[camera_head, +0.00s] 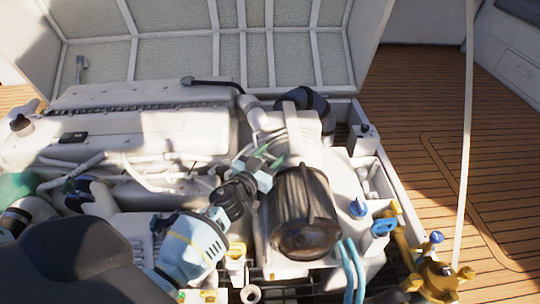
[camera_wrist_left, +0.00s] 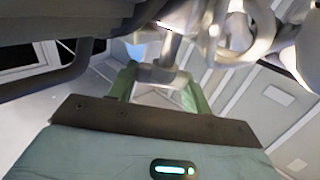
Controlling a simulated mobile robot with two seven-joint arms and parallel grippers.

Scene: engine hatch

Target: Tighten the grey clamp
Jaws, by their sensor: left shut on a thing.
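My left gripper (camera_head: 264,163) reaches in from the lower left of the head view, its green fingers beside the dark ribbed canister. In the left wrist view its two green fingers (camera_wrist_left: 162,80) are shut on a grey part with a short stem, which I take to be the grey clamp (camera_wrist_left: 158,73). In the head view the fingers and wrist hide the clamp, so I cannot make out its shape there.
The dark ribbed canister (camera_head: 303,208) stands just right of the gripper. The white engine block (camera_head: 150,125) with pipes lies to the left. A black hose (camera_head: 307,102) is behind. Blue-handled valves (camera_head: 383,227) and brass fittings (camera_head: 437,280) stand at the right. The wooden deck (camera_head: 440,130) is clear.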

